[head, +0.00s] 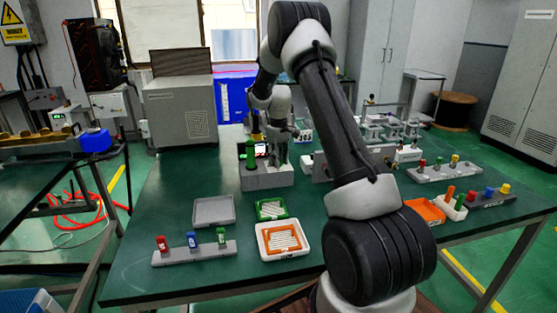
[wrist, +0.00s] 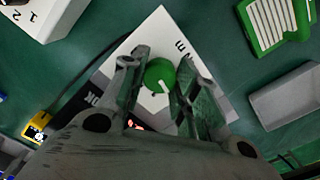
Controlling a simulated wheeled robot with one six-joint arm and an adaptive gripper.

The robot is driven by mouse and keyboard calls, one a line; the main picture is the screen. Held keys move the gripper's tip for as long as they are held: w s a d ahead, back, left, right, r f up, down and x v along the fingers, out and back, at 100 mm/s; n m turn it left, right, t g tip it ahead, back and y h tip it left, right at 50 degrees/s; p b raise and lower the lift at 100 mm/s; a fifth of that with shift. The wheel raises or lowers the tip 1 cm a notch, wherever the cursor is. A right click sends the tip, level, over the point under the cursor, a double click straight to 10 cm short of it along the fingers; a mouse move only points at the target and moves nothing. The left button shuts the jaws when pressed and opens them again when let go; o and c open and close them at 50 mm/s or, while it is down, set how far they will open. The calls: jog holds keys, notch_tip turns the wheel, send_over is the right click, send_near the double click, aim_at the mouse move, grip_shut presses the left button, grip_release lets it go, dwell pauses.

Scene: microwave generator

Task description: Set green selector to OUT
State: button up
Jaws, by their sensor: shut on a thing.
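The green selector (wrist: 160,76) is a round knob with a short white pointer line, on the white face of a control box (wrist: 150,35). In the wrist view the pointer slants toward the lower right of the picture. My gripper (wrist: 157,66) is shut on the knob, one finger on each side. In the head view my gripper (head: 280,160) reaches down to the grey control box (head: 268,179), and the knob cannot be made out there. Dark lettering on the face is partly covered by my fingers, so I cannot read the position labels.
A green and yellow column (head: 251,150) stands close left of my gripper. In front lie a grey tray (head: 213,210), a green tray (head: 270,209), a white tray with an orange frame (head: 282,240) and a rack (head: 195,252).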

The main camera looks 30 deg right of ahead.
dwell(0.4)
jog(key=o, duration=1)
jog(key=shift+o, duration=0.2)
notch_tip(320, 180, up, 12)
